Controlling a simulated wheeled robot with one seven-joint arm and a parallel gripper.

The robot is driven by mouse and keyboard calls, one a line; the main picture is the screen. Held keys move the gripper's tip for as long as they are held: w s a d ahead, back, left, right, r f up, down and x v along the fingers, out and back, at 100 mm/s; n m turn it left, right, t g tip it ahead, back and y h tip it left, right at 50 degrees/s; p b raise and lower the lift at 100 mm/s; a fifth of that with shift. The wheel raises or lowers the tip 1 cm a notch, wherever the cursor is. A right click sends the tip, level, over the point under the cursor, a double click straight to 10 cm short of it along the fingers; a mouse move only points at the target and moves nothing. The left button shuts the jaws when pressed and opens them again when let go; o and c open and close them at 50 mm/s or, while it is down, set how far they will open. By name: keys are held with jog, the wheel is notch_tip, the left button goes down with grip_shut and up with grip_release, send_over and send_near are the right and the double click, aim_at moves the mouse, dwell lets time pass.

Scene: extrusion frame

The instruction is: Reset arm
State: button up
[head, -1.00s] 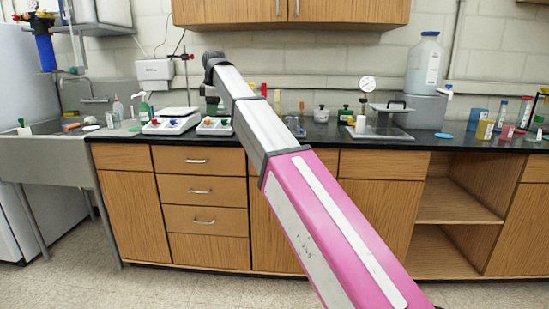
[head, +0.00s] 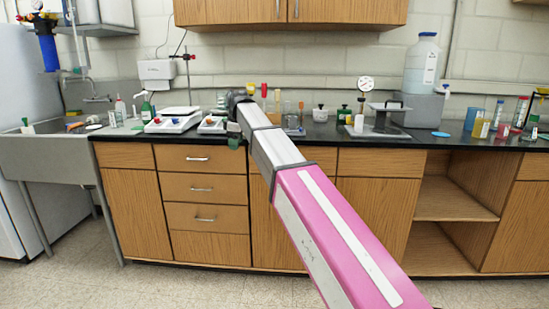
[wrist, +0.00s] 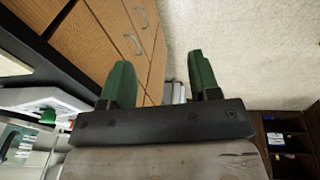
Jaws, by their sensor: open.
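My gripper shows in the wrist view (wrist: 160,85) with its two green fingers spread apart and nothing between them. In the head view, my pink and silver arm reaches from the lower right up towards the counter. Its end, with a bit of the green gripper (head: 234,136), is in front of the counter's front edge. The gripper's fingertips cannot be made out clearly there. Behind the fingers, the wrist view shows the wooden drawer fronts (wrist: 110,30) and the pale floor (wrist: 245,50).
The black counter (head: 330,133) carries white trays (head: 172,123) near my arm's end, a dial gauge stand (head: 366,85), a large jug (head: 421,65) and several small containers at right. A sink (head: 50,150) stands at left. The floor before the cabinets is clear.

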jog(key=s+d+f+m, duration=0.35)
jog(key=d+f, duration=0.55)
jog(key=f, duration=0.3)
jog(key=s+d+f+m, duration=0.3)
jog(key=d+f+m, duration=0.2)
jog(key=d+f, duration=0.65)
jog(key=s+d+f+m+g, duration=0.1)
jog(key=s+d+f+m, duration=0.3)
jog(key=s+d+f, duration=0.3)
jog(key=s+d+f+m+h, duration=0.1)
jog(key=s+d+f+m, duration=0.3)
jog(key=s+d+f, duration=0.3)
jog(key=s+f, duration=0.3)
jog(key=f, duration=0.2)
jog(key=shift+s+g, duration=0.4)
